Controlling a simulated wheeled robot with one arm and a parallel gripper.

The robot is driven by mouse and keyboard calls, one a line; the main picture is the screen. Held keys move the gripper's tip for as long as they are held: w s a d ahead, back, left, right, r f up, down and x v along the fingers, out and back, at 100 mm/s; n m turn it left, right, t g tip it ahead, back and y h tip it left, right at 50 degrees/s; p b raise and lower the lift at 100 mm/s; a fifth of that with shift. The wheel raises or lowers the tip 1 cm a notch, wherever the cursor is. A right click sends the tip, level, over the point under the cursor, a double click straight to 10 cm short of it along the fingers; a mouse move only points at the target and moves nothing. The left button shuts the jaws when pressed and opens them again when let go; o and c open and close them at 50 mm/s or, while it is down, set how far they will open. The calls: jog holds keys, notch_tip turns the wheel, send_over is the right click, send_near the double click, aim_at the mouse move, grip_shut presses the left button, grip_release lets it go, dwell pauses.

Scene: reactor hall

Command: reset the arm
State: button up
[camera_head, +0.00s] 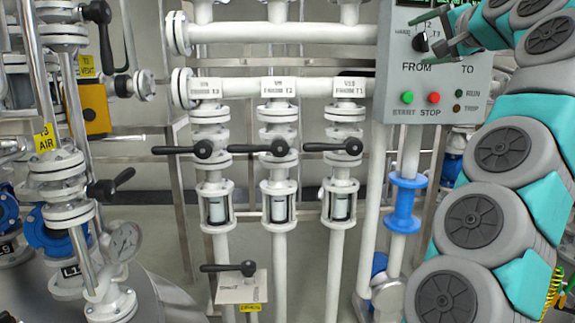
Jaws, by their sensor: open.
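My arm rises along the right side of the view, with grey and turquoise links, and bends over at the top right. My gripper (426,37) is in front of the upper part of the grey control panel (445,95). Its two dark fingers are apart, one above and one below the black selector knob (420,42) in the picture. I cannot tell whether either finger touches the knob. Nothing is seen held between the fingers. My arm hides the panel's upper right corner.
The panel has a green START button (407,97) and a red STOP button (434,98). Three white valve pipes with black levers (278,147) stand in the middle. A lower lever (228,267) is in front. Gauge (123,241) and pipes crowd the left.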

jog(key=s+a+f+n+g+y+p, duration=0.1)
jog(key=s+a+f+n+g+y, duration=0.25)
jog(key=a, duration=0.55)
jog(key=s+a+f+n+g+h+p, duration=0.1)
jog(key=a+f+n+g, duration=0.25)
jog(key=a+f, duration=0.4)
jog(key=s+a+f+n+g+h+p, duration=0.1)
jog(key=s+a+f+n+g, duration=0.1)
jog(key=s+a+f, duration=0.4)
jog(key=s+a+f+n+g, duration=0.1)
jog(key=s+f+n+g, duration=0.1)
jog(key=s+f, duration=0.35)
jog(key=s+d+f+g+h+p, duration=0.1)
jog(key=s+d+f+g+h, duration=0.1)
jog(key=s+f, duration=1.2)
jog(key=s+d+f+g+h+p, duration=0.1)
jog(key=s+d+f+g, duration=0.4)
jog(key=s+f, duration=0.9)
jog(key=shift+s+f+g+h+p, duration=0.3)
jog(key=shift+s+h, duration=0.2)
jog(key=shift+h, duration=0.05)
jog(key=shift+d, duration=0.1)
jog(key=shift+c, duration=0.4)
